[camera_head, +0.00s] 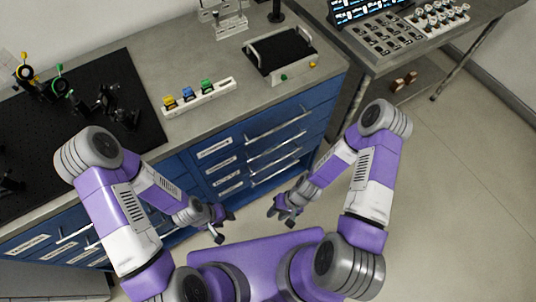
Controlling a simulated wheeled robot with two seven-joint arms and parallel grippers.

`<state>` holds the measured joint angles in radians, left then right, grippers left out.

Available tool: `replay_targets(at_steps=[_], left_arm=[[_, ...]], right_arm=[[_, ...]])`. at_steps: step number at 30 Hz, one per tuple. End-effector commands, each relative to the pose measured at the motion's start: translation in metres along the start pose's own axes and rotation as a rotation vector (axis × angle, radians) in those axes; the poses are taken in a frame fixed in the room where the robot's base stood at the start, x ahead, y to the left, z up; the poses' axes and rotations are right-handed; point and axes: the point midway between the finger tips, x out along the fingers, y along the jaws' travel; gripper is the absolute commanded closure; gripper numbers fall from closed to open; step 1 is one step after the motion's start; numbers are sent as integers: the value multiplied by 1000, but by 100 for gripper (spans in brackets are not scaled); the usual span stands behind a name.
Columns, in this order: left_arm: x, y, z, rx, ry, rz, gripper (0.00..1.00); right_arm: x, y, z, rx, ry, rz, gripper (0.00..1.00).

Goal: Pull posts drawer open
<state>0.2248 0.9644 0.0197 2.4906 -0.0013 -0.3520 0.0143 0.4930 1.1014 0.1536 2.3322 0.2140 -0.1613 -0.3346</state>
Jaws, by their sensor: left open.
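A stack of blue drawers (234,166) with long silver bar handles is set in the front of the bench. Its top handle (278,124) and the handles below it are clear of both grippers. The drawers look shut. White labels (214,148) are on the fronts, but they are too small to read, so I cannot tell which is the posts drawer. My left gripper (224,226) is open and empty in front of the cabinet, below the drawers in the picture. My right gripper (282,216) looks open and empty, to its right, apart from the handles.
On the grey benchtop (150,62) are a black breadboard (85,85) with optical mounts, a white holder (199,97) with coloured pieces, and a black tray (281,52). A side table (392,60) with a screen stands at right. Floor (455,170) is clear at right.

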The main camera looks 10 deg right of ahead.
Motion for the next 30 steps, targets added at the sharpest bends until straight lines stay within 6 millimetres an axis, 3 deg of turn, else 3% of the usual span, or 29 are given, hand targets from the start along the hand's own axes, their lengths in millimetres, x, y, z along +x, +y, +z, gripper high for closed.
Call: replay_targets(at_steps=[3,7,11,15,18,22,30], left_arm=[[-2,1,0,0,-1,0,57],[-3,1,0,0,-1,0,57],[-4,2,0,0,0,0,57],[-5,2,0,0,0,0,57],[-6,2,0,0,0,0,57],[-5,2,0,0,0,0,57],[4,-1,0,0,0,0,57]], right_arm=[[19,-7,-11,73,-60,-183,62],[23,-22,-42,130,-25,-441,62],[6,-22,-92,189,129,-696,62],[-22,0,-142,240,352,-880,62],[-39,19,-164,263,482,-946,62],[-50,32,-179,276,571,-981,62],[-35,9,-200,274,583,-984,62]])
